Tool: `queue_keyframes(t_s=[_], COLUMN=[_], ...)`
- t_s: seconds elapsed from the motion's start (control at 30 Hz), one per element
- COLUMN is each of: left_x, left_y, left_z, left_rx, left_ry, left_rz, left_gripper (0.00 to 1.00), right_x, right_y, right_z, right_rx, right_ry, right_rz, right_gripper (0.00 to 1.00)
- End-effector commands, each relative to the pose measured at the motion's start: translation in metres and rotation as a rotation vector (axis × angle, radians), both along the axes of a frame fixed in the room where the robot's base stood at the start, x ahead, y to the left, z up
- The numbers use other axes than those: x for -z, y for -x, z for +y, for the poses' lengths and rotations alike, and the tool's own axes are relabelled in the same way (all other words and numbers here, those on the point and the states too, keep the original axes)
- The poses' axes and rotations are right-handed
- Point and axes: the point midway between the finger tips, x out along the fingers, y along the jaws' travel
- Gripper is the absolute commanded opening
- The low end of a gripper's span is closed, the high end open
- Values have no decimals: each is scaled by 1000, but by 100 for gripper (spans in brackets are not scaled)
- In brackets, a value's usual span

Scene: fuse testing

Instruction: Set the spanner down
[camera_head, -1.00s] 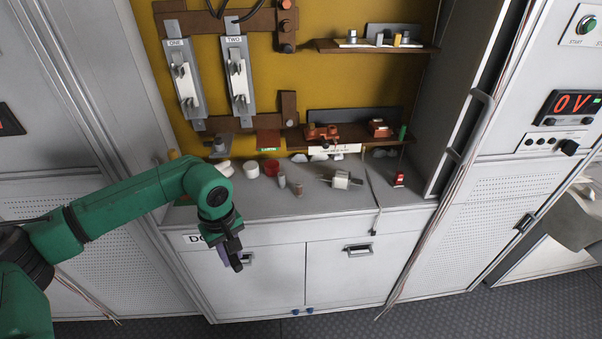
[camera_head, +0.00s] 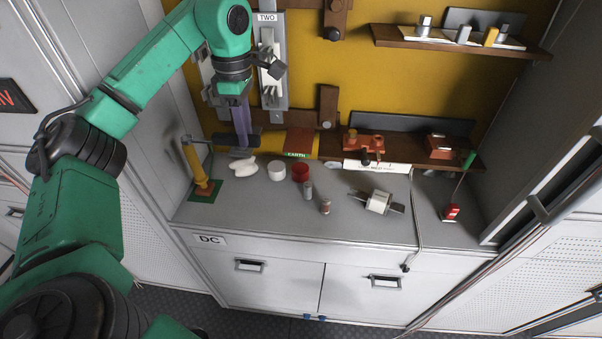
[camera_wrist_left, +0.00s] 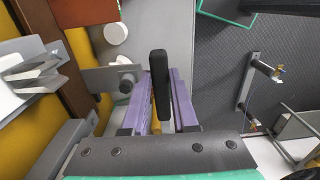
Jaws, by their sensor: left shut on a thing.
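My left gripper (camera_head: 240,140) points down at the back left of the grey worktop (camera_head: 260,210), beside the wall-mounted parts. In the left wrist view its purple fingers (camera_wrist_left: 160,100) are closed on a black bar-like handle (camera_wrist_left: 160,75), which I take to be the spanner's. The handle sticks out past the fingertips. The spanner's other end cannot be made out, and in the head view it is hard to separate from the dark parts around the fingertips. A grey plate with a dark knob (camera_wrist_left: 126,83) is close beside the fingers. My right gripper is not in view.
A yellow rod (camera_head: 194,163) stands on a green pad at the left. White pieces (camera_head: 244,167), a white cap (camera_head: 276,171), a red cap (camera_head: 300,172), small cylinders (camera_head: 325,207) and a white block (camera_head: 378,201) lie on the worktop. Its front left is clear.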

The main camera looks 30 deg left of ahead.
Motion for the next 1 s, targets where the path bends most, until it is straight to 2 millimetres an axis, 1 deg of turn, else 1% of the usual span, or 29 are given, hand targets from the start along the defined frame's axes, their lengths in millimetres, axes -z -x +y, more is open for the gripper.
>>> queue_keyframes(t_s=[0.07,0.17,0.2,0.3,0.4,0.5,0.57,0.6,0.67,0.77,0.8,0.9,1.0], left_x=[10,40,54,85,113,140,152,156,161,178,184,198,201], left_y=[0,1,1,1,2,2,2,2,2,3,3,3,2], left_z=[0,0,-1,-1,-1,-1,-1,0,0,0,0,0,0], left_rx=[2,3,5,5,5,5,5,5,5,5,4,4,4], left_ry=[1,0,1,1,1,1,2,1,0,-1,-2,-1,-1], left_rz=[1,3,4,4,4,4,3,2,1,3,4,2,-2], left_gripper=[0,0,0,0,0,0,0,0,0,0,0,0,0], right_x=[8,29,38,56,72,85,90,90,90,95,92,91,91], right_y=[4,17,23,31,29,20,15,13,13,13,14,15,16], right_z=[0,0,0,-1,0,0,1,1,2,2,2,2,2], right_rx=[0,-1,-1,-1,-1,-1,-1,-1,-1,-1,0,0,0], right_ry=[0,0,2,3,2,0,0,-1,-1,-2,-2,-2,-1], right_rz=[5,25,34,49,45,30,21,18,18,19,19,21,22], right_gripper=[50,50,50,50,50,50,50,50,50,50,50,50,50])
